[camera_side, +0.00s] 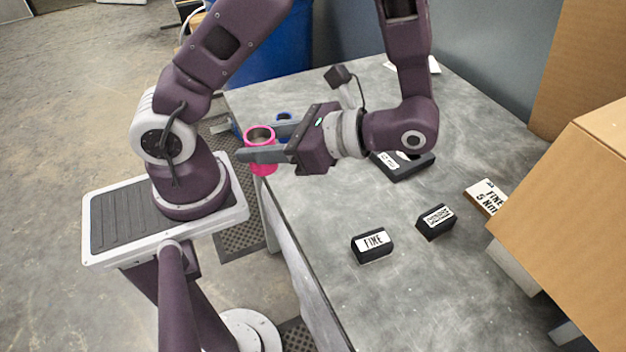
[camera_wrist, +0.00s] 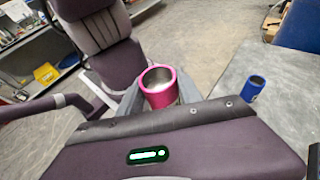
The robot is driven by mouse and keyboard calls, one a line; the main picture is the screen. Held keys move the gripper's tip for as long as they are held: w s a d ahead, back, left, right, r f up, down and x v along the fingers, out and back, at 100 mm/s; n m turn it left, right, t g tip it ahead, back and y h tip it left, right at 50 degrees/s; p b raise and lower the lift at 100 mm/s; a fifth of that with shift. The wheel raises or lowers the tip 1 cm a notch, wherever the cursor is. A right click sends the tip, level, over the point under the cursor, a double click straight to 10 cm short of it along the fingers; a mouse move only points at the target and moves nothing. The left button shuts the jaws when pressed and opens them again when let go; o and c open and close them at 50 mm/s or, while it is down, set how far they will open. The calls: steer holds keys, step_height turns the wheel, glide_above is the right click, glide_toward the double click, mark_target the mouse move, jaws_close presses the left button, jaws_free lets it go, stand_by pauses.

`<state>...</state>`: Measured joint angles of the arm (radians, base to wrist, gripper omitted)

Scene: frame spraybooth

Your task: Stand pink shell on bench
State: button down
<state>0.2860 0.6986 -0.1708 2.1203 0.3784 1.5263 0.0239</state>
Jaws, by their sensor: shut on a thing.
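The pink shell (camera_side: 263,169) is a short pink cylinder with an open top and a greyish inside. My gripper (camera_side: 259,145) is shut on it, one finger on each side, and holds it roughly upright near the bench's left edge. The near finger hides part of its wall in the side view. In the wrist view the shell (camera_wrist: 161,97) shows its open mouth, with floor behind it. The bench (camera_side: 330,222) is a grey, worn metal top. Whether the shell's underside touches anything is hard to tell.
A small blue cylinder (camera_side: 284,116) stands on the bench beyond the shell. Black blocks labelled FINE (camera_side: 372,246) and another label (camera_side: 436,221), a white label block (camera_side: 485,196) and a cardboard box (camera_side: 575,200) lie to the right. The bench's front middle is bare.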

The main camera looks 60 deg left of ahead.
steer(key=w+a+r+m+t+y, duration=0.3)
steer(key=w+r+m+t, duration=0.2)
steer(key=w+m+t, duration=0.8)
steer(key=shift+m+t, duration=0.3)
steer(key=shift+t, duration=0.5)
steer(key=f, duration=0.6)
steer(key=s+f, duration=0.1)
steer(key=f, duration=0.4)
steer(key=s+f, duration=0.1)
steer(key=f, duration=0.5)
steer(key=shift+s+a+f, duration=0.15)
steer(key=shift+a+f, duration=0.05)
steer(key=shift+f, duration=0.1)
steer(key=c, duration=0.8)
jaws_free()
